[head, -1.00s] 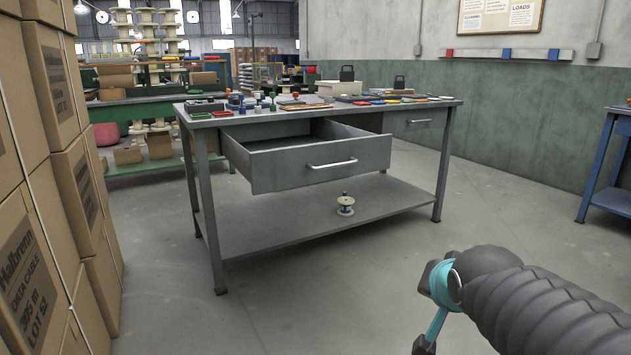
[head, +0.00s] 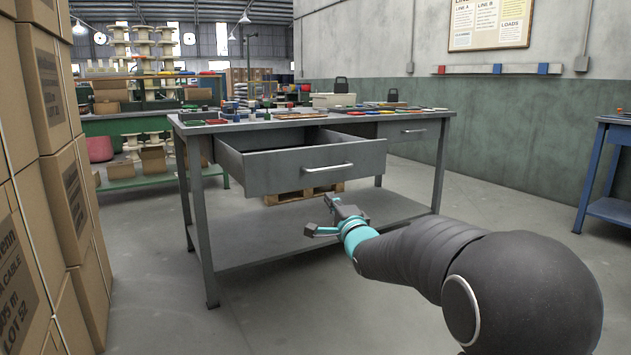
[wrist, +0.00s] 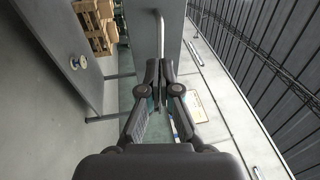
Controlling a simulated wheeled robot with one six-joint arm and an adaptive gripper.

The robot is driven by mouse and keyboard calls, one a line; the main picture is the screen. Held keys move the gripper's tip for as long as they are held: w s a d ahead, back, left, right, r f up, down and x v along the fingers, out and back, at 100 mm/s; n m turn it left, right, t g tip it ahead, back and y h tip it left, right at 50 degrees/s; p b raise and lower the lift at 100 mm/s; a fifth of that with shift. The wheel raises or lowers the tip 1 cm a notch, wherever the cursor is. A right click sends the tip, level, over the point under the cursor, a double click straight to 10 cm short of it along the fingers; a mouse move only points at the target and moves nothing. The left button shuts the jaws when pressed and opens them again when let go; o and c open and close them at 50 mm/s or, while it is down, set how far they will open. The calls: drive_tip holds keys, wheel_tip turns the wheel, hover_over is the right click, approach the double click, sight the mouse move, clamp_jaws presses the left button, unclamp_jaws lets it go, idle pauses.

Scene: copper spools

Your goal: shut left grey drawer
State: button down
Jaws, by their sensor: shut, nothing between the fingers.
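The left grey drawer (head: 275,173) hangs pulled out from under the grey workbench top, with its hollow showing and a pale bar handle (head: 328,168) across its front. My gripper (head: 322,214) is in front of the bench, below and short of the drawer front, and holds nothing. In the wrist view, my gripper's fingers (wrist: 160,72) are together and point toward the drawer front (wrist: 141,30), whose handle (wrist: 159,35) stands beyond the tips. I cannot tell whether the tips touch it; they look apart in the head view.
The right drawer (head: 405,131) is shut. A small spool (wrist: 78,62) stands on the lower shelf (head: 250,240). Small parts cover the bench top. Stacked cartons (head: 50,150) rise at left, and a blue table (head: 610,165) stands at right. The floor before the bench is clear.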

drive_tip(key=x, duration=1.3)
drive_tip(key=shift+w, duration=0.15)
drive_tip(key=shift+w+a+r, duration=0.1)
drive_tip(key=shift+a, duration=0.05)
